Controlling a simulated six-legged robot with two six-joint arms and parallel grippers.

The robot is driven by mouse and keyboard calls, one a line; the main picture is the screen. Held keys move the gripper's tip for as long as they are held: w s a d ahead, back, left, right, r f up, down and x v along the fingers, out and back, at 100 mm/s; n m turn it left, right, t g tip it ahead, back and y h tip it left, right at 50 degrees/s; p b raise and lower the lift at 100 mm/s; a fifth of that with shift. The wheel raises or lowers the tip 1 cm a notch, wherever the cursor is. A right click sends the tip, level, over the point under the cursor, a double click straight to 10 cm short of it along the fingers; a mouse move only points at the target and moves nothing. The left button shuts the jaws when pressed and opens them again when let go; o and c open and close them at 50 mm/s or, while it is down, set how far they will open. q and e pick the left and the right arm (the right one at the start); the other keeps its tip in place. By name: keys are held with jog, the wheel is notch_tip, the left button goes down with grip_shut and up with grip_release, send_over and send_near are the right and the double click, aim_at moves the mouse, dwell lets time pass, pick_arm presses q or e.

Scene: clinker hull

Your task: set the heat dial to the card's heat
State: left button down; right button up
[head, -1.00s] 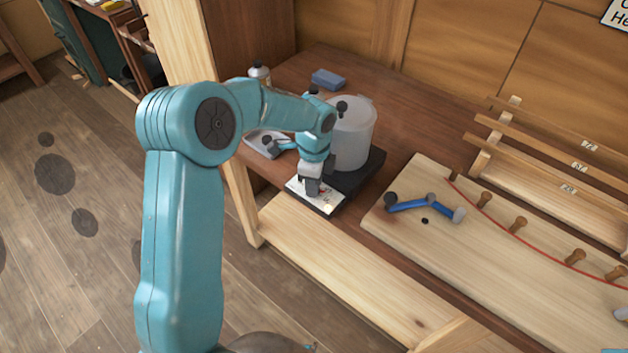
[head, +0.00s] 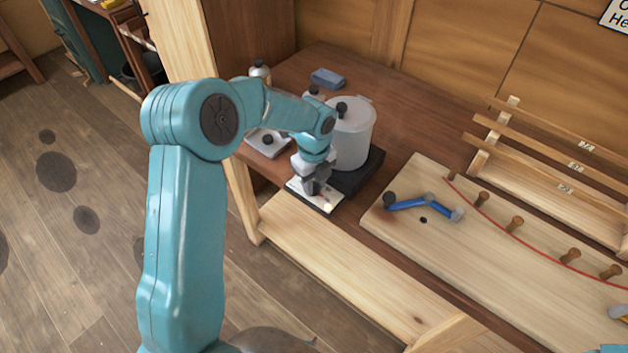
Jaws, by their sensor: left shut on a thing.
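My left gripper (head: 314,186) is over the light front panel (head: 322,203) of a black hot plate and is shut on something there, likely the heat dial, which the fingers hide. The black hot plate (head: 362,174) carries a whitish translucent pot (head: 352,135). The panel's markings are too small and too covered to read. A white card (head: 615,14) with black print is cut off at the top right corner, so its heat cannot be read. My right gripper is not clearly in view.
A wooden board (head: 500,260) with several pegs, a red cord and a blue jointed tool (head: 425,204) lies to the right. A wooden rack (head: 560,175) stands behind it. A blue block (head: 328,78) and a grey tray (head: 268,143) are on the bench. A wooden post (head: 190,60) stands at left.

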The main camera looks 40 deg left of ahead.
pick_arm(q)
jog(key=shift+w+r, duration=0.1)
dwell(0.4)
jog(key=c, duration=0.8)
grip_release()
jog(key=shift+c, duration=0.2)
notch_tip(320, 180, up, 16)
jog(key=shift+r+b, duration=0.15)
jog(key=shift+b, duration=0.2)
